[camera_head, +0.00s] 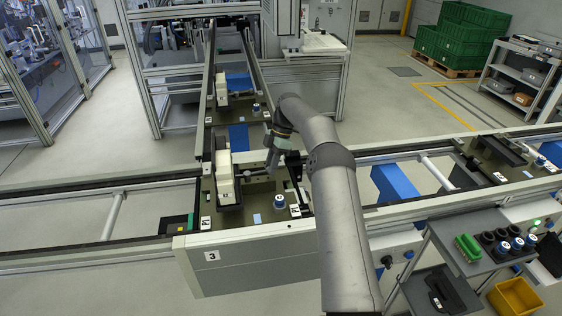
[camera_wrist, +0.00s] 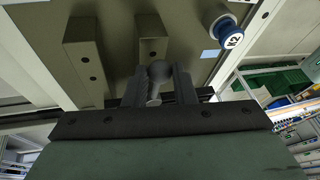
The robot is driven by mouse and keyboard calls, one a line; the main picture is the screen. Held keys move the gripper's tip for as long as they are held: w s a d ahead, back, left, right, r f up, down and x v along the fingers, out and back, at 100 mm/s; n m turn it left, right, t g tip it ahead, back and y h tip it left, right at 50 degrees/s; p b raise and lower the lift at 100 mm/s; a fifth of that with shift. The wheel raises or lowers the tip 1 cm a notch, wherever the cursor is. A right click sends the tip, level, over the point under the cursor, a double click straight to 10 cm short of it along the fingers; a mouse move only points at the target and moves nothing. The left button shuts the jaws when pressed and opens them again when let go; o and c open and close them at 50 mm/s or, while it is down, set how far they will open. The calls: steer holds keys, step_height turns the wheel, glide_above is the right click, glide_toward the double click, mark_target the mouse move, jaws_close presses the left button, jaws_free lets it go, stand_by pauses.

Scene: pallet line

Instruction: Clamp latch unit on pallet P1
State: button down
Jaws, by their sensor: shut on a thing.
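My gripper (camera_head: 270,168) reaches down over the front pallet (camera_head: 262,190). In the wrist view its dark fingers (camera_wrist: 160,88) are shut on a grey round-ended lever (camera_wrist: 157,70), which looks like the latch handle. The olive pallet plate (camera_wrist: 190,60) lies behind the fingers, with two olive blocks on it. A cream latch-like unit (camera_head: 226,180) stands upright on the pallet, left of my gripper. I cannot read a P1 mark, and the lever's far end is hidden.
A blue-capped knob (camera_head: 280,201) stands on the pallet's front right; it also shows in the wrist view (camera_wrist: 226,32). A second pallet (camera_head: 234,110) lies behind, another (camera_head: 500,158) to the right. A tool cart (camera_head: 480,255) stands at lower right.

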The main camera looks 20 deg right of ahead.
stand_by(0.4)
steer(key=c, duration=1.2)
jaws_free()
steer(key=shift+w+r, duration=0.1)
steer(key=shift+r, duration=0.15)
steer(key=r, duration=0.1)
steer(key=r+b, duration=0.2)
steer(key=shift+s, duration=0.25)
steer(key=s+a+r+b, duration=0.1)
steer(key=s+r+b, duration=0.6)
steer(key=s, duration=0.6)
step_height(320, 180, up, 3)
steer(key=shift+s+a+f, duration=0.2)
steer(key=shift+s+a, duration=0.1)
steer(key=shift+a, duration=0.05)
